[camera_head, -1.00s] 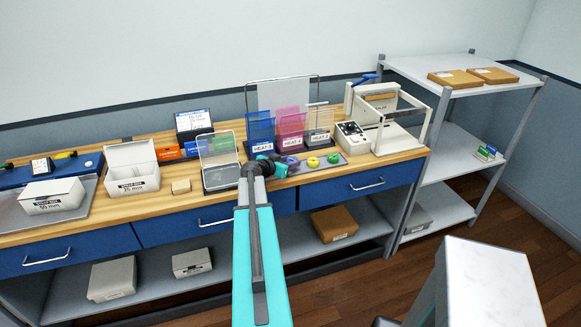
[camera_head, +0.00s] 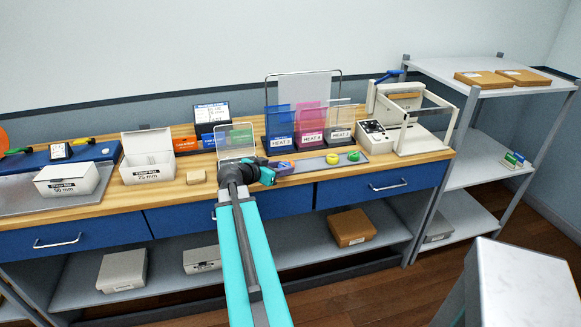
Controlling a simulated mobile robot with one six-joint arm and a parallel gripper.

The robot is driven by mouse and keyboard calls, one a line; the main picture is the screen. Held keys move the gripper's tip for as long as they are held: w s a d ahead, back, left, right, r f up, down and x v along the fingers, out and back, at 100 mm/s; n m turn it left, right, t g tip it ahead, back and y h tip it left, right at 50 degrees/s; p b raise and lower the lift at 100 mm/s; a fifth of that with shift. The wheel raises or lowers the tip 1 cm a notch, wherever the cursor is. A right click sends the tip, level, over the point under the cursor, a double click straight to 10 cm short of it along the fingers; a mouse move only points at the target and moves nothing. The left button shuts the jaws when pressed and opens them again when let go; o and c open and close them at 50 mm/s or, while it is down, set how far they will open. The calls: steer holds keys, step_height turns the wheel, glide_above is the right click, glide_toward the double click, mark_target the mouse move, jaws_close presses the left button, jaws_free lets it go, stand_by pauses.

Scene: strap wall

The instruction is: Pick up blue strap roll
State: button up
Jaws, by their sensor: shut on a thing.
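My gripper (camera_head: 279,170) is out over the front part of the wooden bench, at the left end of a grey tray (camera_head: 316,164). It is shut on a small blue-purple piece (camera_head: 285,167), which I take to be the blue strap roll. The teal jaws hide most of it, and I cannot tell whether it is clear of the tray. A green roll (camera_head: 332,158) and a yellow roll (camera_head: 353,156) sit on the tray to the right, apart from my gripper.
A clear-lidded box (camera_head: 236,140) stands just behind my wrist. The upright blue, pink and clear HEAT holders (camera_head: 311,128) stand behind the tray. A white press machine (camera_head: 401,120) is to the right.

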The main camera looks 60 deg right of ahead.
steer(key=shift+w+a+r, duration=0.1)
steer(key=shift+w+a, duration=0.05)
steer(key=shift+a, duration=0.45)
